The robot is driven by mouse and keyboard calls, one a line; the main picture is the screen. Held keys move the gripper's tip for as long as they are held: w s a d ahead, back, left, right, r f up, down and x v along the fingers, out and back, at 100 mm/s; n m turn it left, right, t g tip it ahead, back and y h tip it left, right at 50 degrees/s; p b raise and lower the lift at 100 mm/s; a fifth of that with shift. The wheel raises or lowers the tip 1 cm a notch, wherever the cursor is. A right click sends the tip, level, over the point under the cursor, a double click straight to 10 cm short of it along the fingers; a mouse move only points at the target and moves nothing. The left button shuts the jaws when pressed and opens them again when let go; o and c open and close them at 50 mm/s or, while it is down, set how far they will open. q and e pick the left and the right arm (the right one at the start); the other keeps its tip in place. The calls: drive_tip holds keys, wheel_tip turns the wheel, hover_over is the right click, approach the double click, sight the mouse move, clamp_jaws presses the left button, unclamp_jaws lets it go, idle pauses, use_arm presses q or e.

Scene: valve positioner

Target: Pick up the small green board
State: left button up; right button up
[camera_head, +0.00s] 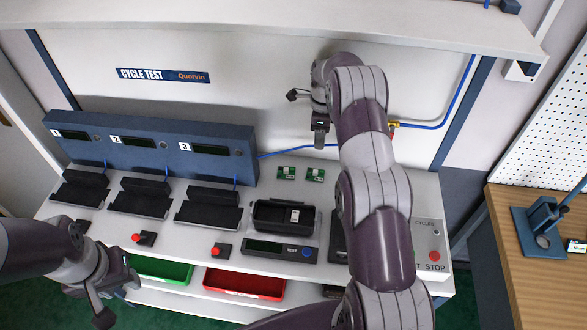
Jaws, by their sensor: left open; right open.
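Two small green boards lie side by side on the white bench top: the left green board (286,173) and the right green board (315,175). My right gripper (306,117) is open and empty, in front of the back panel and above the boards in the picture, apart from them. My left gripper (118,301) is open and empty at the lower left, by the bench's front edge, far from the boards.
A blue test unit (150,143) with three numbered stations and black cradles stands at left. A black tray (283,216) sits in front of the boards. A green bin (160,269) and red bin (244,284) are below. My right arm covers part of the bench's right side.

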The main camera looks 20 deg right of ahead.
drive_tip(key=b, duration=1)
hover_over(318, 171)
wheel_tip(318, 171, down, 11)
drive_tip(key=shift+a+r, duration=0.1)
drive_tip(key=shift+r, duration=0.05)
drive_tip(key=shift+f, duration=0.25)
wheel_tip(318, 171, down, 4)
drive_tip(key=shift+s+r+p, duration=0.1)
drive_tip(key=shift+r+p, duration=0.1)
drive_tip(key=shift+p, duration=0.4)
drive_tip(key=shift+f, duration=0.4)
clamp_jaws()
